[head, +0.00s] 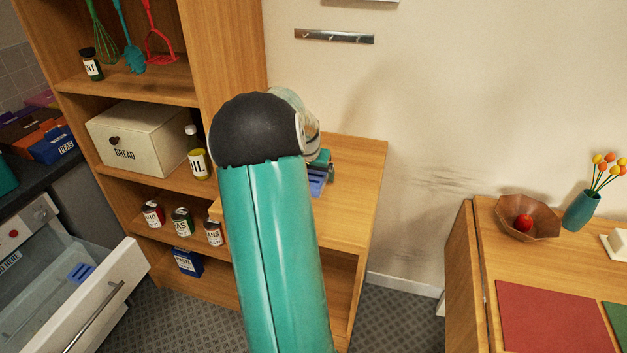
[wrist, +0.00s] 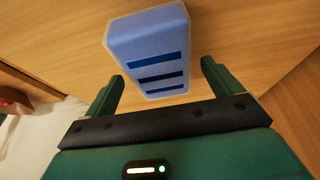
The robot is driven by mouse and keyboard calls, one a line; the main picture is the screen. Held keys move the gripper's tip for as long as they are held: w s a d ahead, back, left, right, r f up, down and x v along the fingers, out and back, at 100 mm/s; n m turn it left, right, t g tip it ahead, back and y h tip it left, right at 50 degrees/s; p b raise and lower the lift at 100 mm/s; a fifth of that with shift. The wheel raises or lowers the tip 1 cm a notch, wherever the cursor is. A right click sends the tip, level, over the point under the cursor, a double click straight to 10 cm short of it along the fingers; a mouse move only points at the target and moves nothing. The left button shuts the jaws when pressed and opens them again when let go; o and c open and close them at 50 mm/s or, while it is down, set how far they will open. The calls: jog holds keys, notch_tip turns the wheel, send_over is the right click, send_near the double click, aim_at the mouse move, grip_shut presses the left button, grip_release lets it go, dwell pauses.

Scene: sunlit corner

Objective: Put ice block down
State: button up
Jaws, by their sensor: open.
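The ice block (wrist: 146,36) is a blue block with dark stripes. It rests on the wooden surface of the low cabinet and shows in the wrist view just beyond my gripper. My gripper (wrist: 160,80) is open, with one finger on each side of the block's near end and gaps between the fingers and the block. In the head view a small blue part of the ice block (head: 317,182) shows beside my arm on the cabinet top (head: 352,180). Most of my gripper is hidden there behind my teal arm.
Left is a tall shelf with a bread box (head: 140,140), jars and tins. An open drawer (head: 75,295) at lower left holds a blue item (head: 81,272). At right a table (head: 480,225) bears a wooden bowl (head: 525,218) and a vase (head: 581,210). The cabinet top's right part is clear.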

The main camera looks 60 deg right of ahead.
jog(key=shift+d+f, duration=0.15)
jog(key=shift+f, duration=0.15)
jog(key=c, duration=1.4)
jog(key=shift+o, duration=0.2)
jog(key=shift+r, duration=0.1)
